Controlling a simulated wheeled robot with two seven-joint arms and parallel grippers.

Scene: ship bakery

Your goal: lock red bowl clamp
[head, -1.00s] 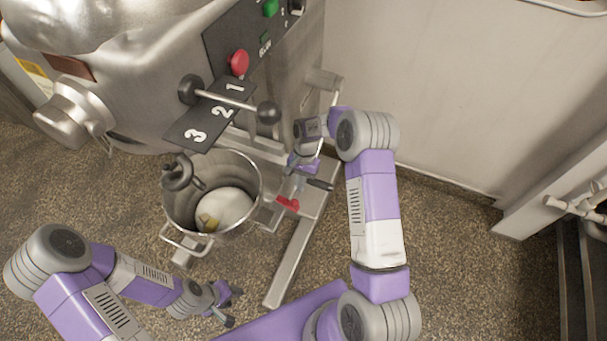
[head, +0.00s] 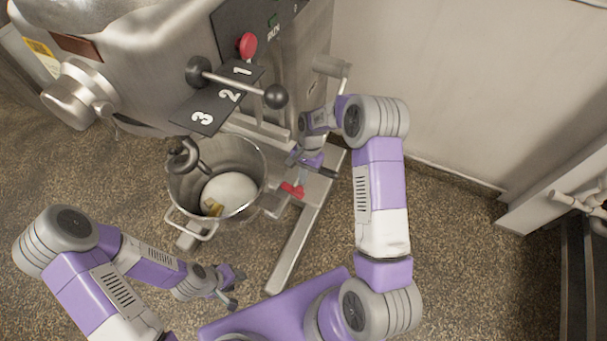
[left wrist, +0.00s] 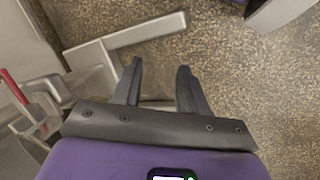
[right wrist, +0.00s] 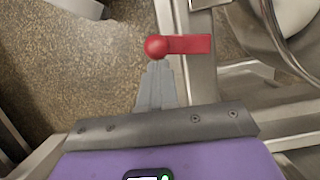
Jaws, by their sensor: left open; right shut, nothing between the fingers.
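The red bowl clamp (head: 291,189) sits on the bracket at the right side of the steel mixing bowl (head: 218,212). In the right wrist view the clamp shows as a red ball end and a flat red lever (right wrist: 188,44), pointing right towards the bowl. My right gripper (right wrist: 160,66) is shut and empty, its tips just below the ball end; I cannot tell whether they touch it.
The mixer body, with a gear lever (head: 240,88) and a red stop button (head: 247,45), stands above the bowl. A dough hook (head: 184,157) hangs at the bowl's rim. A steel base leg (head: 300,240) reaches forward. Open floor lies to the right.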

